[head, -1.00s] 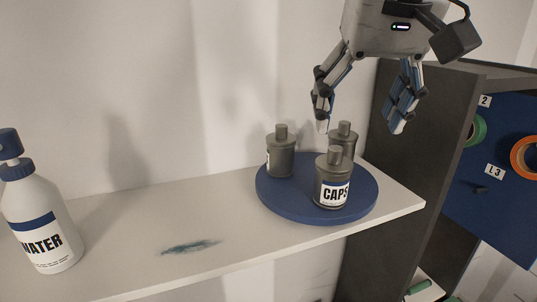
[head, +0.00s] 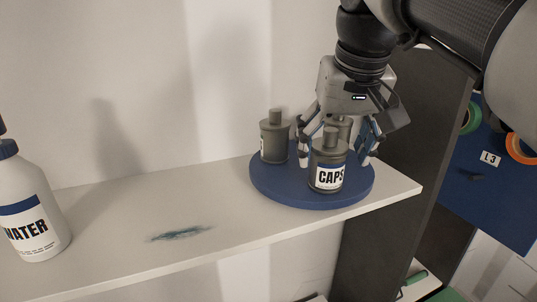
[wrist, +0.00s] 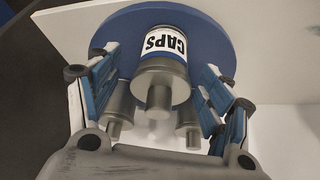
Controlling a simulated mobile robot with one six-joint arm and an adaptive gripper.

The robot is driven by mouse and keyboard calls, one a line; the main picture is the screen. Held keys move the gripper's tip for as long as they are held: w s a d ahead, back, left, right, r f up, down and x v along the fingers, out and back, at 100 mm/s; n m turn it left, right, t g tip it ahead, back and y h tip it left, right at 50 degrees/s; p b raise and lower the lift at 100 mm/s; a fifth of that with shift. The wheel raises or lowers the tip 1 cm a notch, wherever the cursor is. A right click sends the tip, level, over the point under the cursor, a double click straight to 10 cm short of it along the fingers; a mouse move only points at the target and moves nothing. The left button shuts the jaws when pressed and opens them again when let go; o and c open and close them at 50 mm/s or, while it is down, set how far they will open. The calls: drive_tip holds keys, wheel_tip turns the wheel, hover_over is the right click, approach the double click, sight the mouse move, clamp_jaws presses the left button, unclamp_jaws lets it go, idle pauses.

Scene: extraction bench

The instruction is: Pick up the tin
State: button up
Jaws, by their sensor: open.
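Three grey metal tins with narrow necks stand upright on a round blue turntable (head: 268,188). The front tin (head: 327,176) has a white label reading CAPS, and it also shows in the wrist view (wrist: 162,75). Another tin (head: 272,140) stands at the left, and a third (head: 344,122) is behind, partly hidden by the front tin and my gripper. My gripper (head: 334,160) is open, pointing down, with its fingers on either side of the CAPS tin. In the wrist view my gripper (wrist: 158,64) shows no clear finger contact with it.
The turntable sits near the right end of a white shelf (head: 110,215). A white spray bottle labelled WATER (head: 30,205) stands at the left. A dark smear (head: 180,233) marks the shelf between them. A dark panel (head: 400,150) rises just right of the shelf.

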sight(327, 164)
drive_tip(key=x, duration=0.4)
drive_tip(key=shift+w+a+f, duration=0.1)
drive_tip(key=shift+a+f, duration=0.05)
drive_tip(key=shift+f, duration=0.05)
drive_tip(key=shift+c, duration=0.3)
drive_tip(key=c, duration=1.5)
